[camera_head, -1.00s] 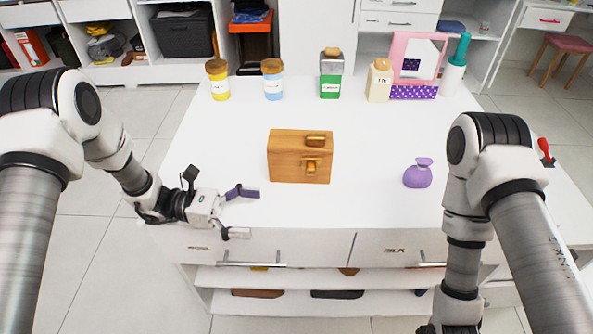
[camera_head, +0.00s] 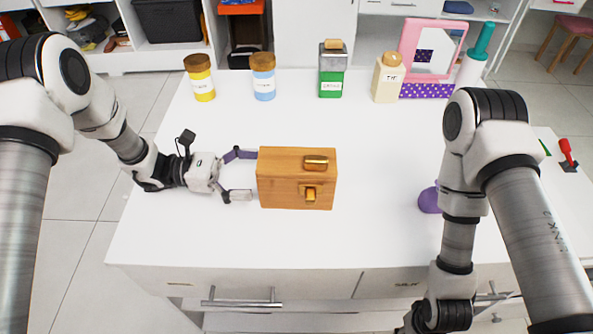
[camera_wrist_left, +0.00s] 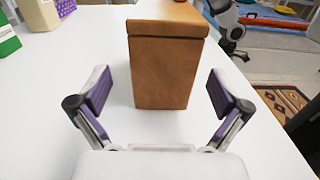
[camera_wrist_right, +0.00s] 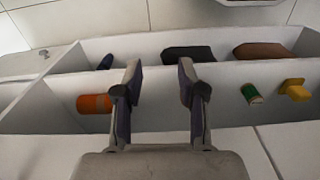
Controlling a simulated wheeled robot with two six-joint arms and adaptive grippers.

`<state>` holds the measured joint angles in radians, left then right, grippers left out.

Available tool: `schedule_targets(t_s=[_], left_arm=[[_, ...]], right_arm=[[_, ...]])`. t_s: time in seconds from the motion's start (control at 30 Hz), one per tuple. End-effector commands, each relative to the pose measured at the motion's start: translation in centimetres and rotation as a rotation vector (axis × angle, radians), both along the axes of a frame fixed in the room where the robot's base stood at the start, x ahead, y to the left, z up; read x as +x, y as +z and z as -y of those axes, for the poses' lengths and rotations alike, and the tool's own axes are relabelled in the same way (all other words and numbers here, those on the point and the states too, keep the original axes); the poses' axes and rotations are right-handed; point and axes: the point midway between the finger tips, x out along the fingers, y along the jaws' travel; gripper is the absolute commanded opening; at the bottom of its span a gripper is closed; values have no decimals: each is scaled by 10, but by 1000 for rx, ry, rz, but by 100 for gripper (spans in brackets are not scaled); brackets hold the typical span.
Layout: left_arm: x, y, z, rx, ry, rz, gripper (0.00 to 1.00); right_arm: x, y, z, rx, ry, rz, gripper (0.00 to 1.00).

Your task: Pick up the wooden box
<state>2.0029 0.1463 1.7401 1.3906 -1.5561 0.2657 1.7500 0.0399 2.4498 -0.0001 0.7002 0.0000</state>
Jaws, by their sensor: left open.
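The wooden box (camera_head: 280,185) stands on the white table near its middle, with a brass clasp on its front and a brass handle on top. My left gripper (camera_head: 240,175) is open just to the left of the box, its fingertips at the box's left end. In the left wrist view the box (camera_wrist_left: 162,75) stands between and just beyond the two spread fingers (camera_wrist_left: 160,90), with clear gaps on both sides. My right gripper (camera_wrist_right: 160,85) shows in the right wrist view, open and empty above shelves holding small items; in the head view its fingers are out of frame.
A yellow jar (camera_head: 201,82), a blue jar (camera_head: 263,80), a green container (camera_head: 331,75), a cream bottle (camera_head: 387,78) and a pink-framed mirror (camera_head: 432,50) line the table's back. A purple pouch (camera_head: 429,200) is partly behind my right arm. The table's front is clear.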

Motion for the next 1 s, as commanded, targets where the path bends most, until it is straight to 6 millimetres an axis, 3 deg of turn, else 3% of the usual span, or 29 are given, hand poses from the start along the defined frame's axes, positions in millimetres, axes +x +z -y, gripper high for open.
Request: schedule_targets(t_s=[0.37, 0.6, 0.67, 0.73, 0.77, 1.0], left_arm=[[-3, -1, 60, 2, -4, 0, 100], [-3, -2, 64, 0, 0, 0, 100], [-3, -2, 64, 0, 0, 0, 82], [-3, -2, 64, 0, 0, 0, 57], [-3, -2, 64, 0, 0, 0, 51], [-3, -1, 64, -1, 0, 1, 48]], right_arm=[[0, 6, 0, 0, 0, -1, 40], [0, 6, 0, 0, 0, -1, 40], [0, 6, 0, 0, 0, 0, 40], [0, 6, 0, 0, 0, 0, 40], [0, 6, 0, 0, 0, 0, 40], [0, 6, 0, 0, 0, 0, 40]])
